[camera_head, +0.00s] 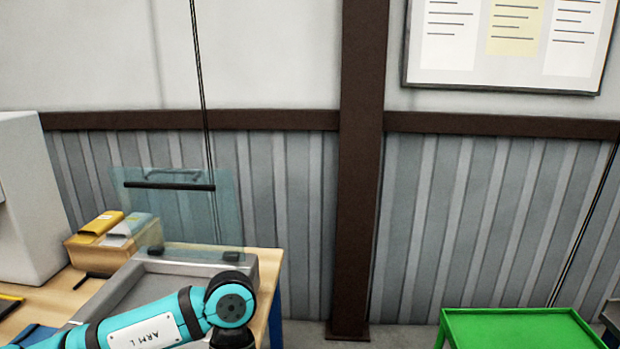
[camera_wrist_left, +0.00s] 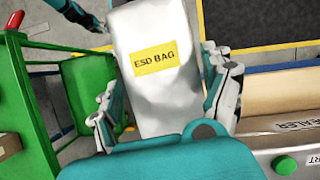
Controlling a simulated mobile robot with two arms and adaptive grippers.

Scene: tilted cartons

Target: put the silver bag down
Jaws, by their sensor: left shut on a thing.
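The silver bag (camera_wrist_left: 155,95), with a yellow label reading "ESD BAG", fills the middle of the left wrist view. My left gripper (camera_wrist_left: 168,112) is shut on it, with a finger along each side. The bag's lower end is hidden behind the gripper's palm. In the head view only my left arm's links show, at the bottom left; the gripper and bag are out of that picture. A teal arm part with a pale tip, apparently my right gripper (camera_wrist_left: 105,18), shows small beyond the bag; its jaws cannot be made out.
A grey machine with a clear raised lid (camera_head: 180,215) stands on the wooden table (camera_head: 262,262). A brown carton (camera_head: 92,252) with yellow and grey packets is beside it. A green cart (camera_head: 515,328) is at the lower right. The wrist view shows a green button (camera_wrist_left: 285,164).

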